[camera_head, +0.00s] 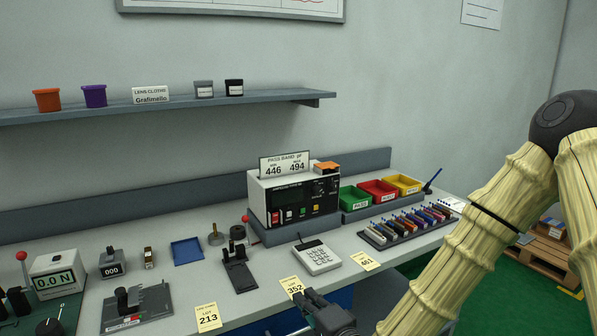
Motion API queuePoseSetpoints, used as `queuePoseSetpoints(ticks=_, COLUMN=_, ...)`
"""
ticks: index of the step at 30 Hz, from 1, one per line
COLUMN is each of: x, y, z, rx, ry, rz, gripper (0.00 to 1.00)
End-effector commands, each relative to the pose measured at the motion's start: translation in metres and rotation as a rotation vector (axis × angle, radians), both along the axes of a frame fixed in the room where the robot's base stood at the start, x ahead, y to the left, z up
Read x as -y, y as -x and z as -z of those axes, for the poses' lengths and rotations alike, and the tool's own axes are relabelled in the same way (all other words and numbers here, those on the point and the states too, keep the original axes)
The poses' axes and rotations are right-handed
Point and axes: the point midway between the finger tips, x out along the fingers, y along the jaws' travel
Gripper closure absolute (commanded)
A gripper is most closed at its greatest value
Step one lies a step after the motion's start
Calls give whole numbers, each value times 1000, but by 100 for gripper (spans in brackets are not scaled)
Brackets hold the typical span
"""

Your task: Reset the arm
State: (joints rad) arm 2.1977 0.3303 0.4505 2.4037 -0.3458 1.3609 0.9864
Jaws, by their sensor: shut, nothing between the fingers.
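My gripper (312,301) shows at the bottom middle of the head view, dark, at the front edge of the bench. It is shut with nothing in it. My arm (490,220) is pale yellow with dark joints. It rises from the lower middle to a bend at the upper right. The grey bench (215,282) lies behind the gripper. The gripper appears close to a yellow tag marked 352 (291,285); I cannot tell whether they touch.
A tester (292,205) stands mid-bench with a keypad (316,257) in front. Green, red and yellow bins (378,191) and a rack of coloured pieces (407,224) are to the right. Small fixtures (138,308) are left. A shelf (160,104) hangs above. Open air lies above the bench.

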Motion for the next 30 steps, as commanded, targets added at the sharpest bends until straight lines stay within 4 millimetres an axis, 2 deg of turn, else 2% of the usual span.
queuePoseSetpoints(ticks=11, x=20, y=23, z=75, rx=-114, ry=209, rz=-23, gripper=100)
queuePoseSetpoints(ticks=17, x=35, y=52, z=138, rx=-215, ry=390, rz=-75, gripper=100)
queuePoseSetpoints(ticks=23, x=68, y=112, z=225, rx=-372, ry=663, rz=-195, gripper=100)
queuePoseSetpoints(ticks=27, x=98, y=165, z=278, rx=-488, ry=849, rz=-315, gripper=100)
queuePoseSetpoints(ticks=30, x=122, y=208, z=309, rx=-571, ry=973, rz=-418, gripper=100)
